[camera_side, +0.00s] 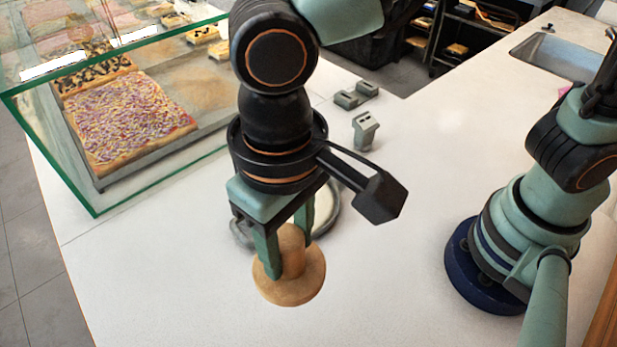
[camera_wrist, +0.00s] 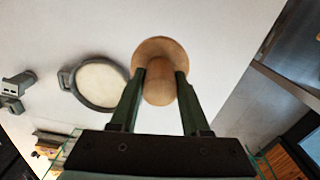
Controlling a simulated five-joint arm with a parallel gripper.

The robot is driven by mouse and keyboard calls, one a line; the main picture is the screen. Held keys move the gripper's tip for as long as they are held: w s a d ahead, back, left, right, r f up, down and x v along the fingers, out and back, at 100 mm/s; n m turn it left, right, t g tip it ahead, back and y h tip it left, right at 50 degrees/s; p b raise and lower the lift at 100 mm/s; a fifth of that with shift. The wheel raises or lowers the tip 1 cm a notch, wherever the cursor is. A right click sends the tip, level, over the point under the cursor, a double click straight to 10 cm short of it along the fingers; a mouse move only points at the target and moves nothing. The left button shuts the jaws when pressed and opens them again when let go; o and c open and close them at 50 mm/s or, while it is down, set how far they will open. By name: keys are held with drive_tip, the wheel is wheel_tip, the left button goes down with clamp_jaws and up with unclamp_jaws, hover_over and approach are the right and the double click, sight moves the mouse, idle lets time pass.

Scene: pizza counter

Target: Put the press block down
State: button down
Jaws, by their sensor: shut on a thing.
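The press block (camera_side: 290,289) is a light wooden disc with a round upright handle. It is in the lower middle of the side view and at the top middle of the wrist view (camera_wrist: 176,50). My gripper (camera_side: 288,256) is shut on its handle, with one finger on each side, as the wrist view (camera_wrist: 160,75) also shows. The block hangs upright below the fingers. I cannot tell whether its underside touches the counter. A round grey-rimmed press with a pale disc of dough (camera_wrist: 100,84) lies beside the block; my gripper partly hides it in the side view.
The white counter (camera_side: 400,270) is clear around the block, to its right and in front. A glass case with pizzas (camera_side: 130,115) stands at the left. Two small grey fittings (camera_side: 365,131) (camera_side: 356,95) stand behind. A sink (camera_side: 555,57) is at the back right.

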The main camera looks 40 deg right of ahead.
sight(289, 259)
wheel_tip(289, 259, down, 15)
drive_tip(key=shift+r, duration=0.1)
idle(0.3)
drive_tip(key=shift+f, duration=0.2)
drive_tip(key=shift+c, duration=1.9)
unclamp_jaws()
drive_tip(key=shift+r, duration=0.1)
wheel_tip(289, 259, up, 12)
drive_tip(key=shift+f, duration=0.1)
drive_tip(key=w+d+r+t, duration=0.2)
drive_tip(key=w+d+r, duration=0.1)
drive_tip(key=d, duration=0.7)
drive_tip(key=w+d+r+m+t, duration=0.1)
drive_tip(key=w+d+r, duration=0.2)
drive_tip(key=d, duration=0.7)
drive_tip(key=w+d+r+t, duration=0.2)
drive_tip(key=w+d+r, duration=0.1)
drive_tip(key=d, duration=0.8)
drive_tip(key=shift+w+r+m+t, duration=0.2)
drive_tip(key=shift+w+m+t, duration=0.15)
drive_tip(key=shift+w, duration=0.5)
